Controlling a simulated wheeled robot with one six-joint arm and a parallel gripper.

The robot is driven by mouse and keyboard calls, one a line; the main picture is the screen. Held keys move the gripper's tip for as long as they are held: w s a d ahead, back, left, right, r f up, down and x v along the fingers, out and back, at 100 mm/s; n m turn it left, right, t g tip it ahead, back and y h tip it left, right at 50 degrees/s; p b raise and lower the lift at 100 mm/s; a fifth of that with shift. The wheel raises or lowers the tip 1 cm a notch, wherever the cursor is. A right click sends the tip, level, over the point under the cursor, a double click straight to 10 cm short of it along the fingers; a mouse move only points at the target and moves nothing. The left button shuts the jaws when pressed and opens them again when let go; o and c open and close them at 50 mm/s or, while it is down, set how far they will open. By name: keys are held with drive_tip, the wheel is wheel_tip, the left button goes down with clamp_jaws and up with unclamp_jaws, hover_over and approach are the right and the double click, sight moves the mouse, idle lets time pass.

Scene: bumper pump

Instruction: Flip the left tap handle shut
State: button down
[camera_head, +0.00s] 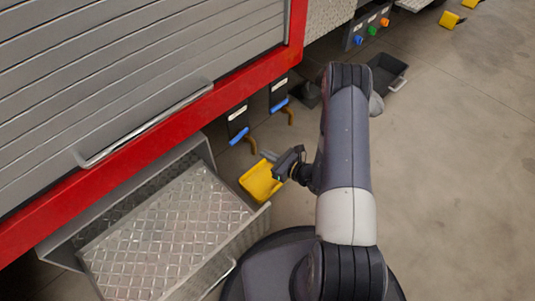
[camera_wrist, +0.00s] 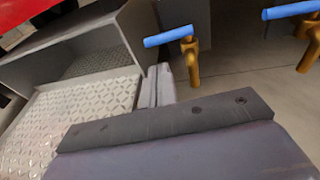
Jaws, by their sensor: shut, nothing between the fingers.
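The left tap has a blue lever handle (camera_head: 239,136) over a brass-coloured spout, low under the red edge of the vehicle. In the wrist view its handle (camera_wrist: 168,36) lies nearly level, sticking out to the left of the brass body (camera_wrist: 193,62). The right tap's blue handle (camera_head: 279,105) is farther back; it also shows in the wrist view (camera_wrist: 291,11). My gripper (camera_head: 268,156) is shut and empty, to the lower right of the left tap. In the wrist view the shut fingers (camera_wrist: 158,85) are below the left handle, apparently apart from it.
An open drawer with a tread-plate top (camera_head: 165,235) juts out at the left, close to my gripper. A dark tray (camera_head: 383,75) lies farther back.

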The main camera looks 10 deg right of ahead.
sight(239, 136)
drive_tip(key=b+x, duration=0.3)
drive_tip(key=x, duration=0.8)
drive_tip(key=shift+a+f, duration=0.1)
drive_tip(key=shift+a, duration=0.05)
